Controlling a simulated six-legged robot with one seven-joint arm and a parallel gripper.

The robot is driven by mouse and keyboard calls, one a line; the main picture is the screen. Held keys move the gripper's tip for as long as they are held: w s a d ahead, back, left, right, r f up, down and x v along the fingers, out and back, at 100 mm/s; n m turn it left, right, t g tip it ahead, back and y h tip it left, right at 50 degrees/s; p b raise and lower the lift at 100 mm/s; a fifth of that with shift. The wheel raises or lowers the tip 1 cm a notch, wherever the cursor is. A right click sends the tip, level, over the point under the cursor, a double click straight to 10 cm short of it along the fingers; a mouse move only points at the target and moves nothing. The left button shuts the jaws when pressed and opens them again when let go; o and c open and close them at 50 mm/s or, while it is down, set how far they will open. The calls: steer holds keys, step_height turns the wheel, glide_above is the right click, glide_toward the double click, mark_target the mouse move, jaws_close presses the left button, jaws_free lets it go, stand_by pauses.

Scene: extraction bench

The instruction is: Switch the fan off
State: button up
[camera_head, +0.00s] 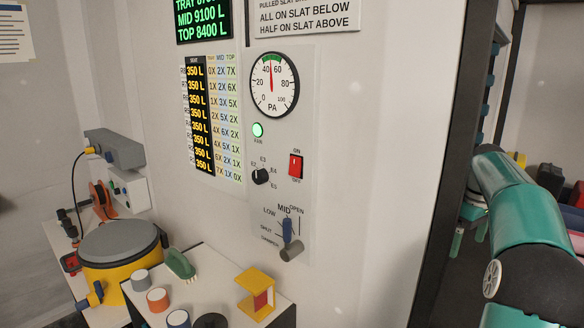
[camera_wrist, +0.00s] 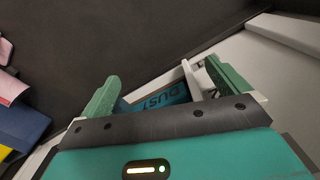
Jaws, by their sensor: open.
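The fan switch (camera_head: 295,167) is a red rocker on the wall panel, marked ON above and OFF below. Which way it is tipped is too small to tell for sure. The round green lamp (camera_head: 257,130) labelled FAN, left of the switch, is lit. The PA gauge (camera_head: 273,85) above has its needle a little past 40. My teal arm is at the right in the head view.
A white bench (camera_head: 215,275) with small items and a yellow drum (camera_head: 120,265) stand lower left. In the wrist view, a blue piece lettered DUST (camera_wrist: 165,97) shows between the fingers.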

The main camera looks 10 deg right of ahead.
jaws_close()
stand_by(0.5)
stand_by(1.3)
